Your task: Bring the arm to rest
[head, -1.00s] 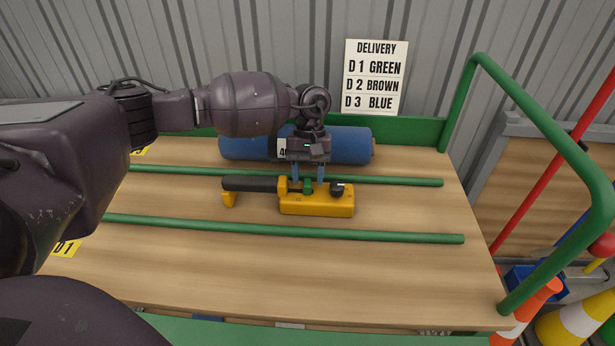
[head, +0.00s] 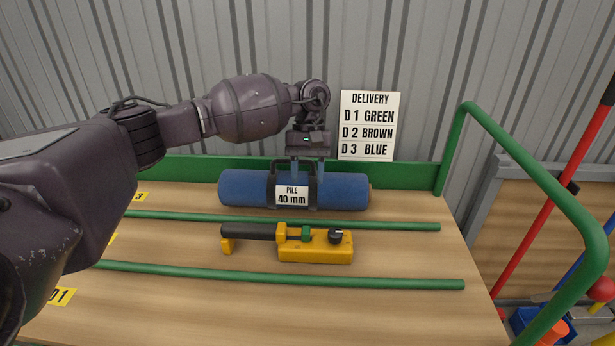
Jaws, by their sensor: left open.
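I cannot tell whether the fingers touch the handle. A yellow tool (head: 316,246) with a black grip lies in front of the roll, apart from the gripper. My left arm reaches in from the left. My right gripper is not in view.
The wooden table (head: 400,262) has green rails (head: 380,225) lying across it and yellow lane labels at left. A green frame (head: 465,110) rises at right. A delivery sign (head: 368,125) stands behind. The table's right front is clear.

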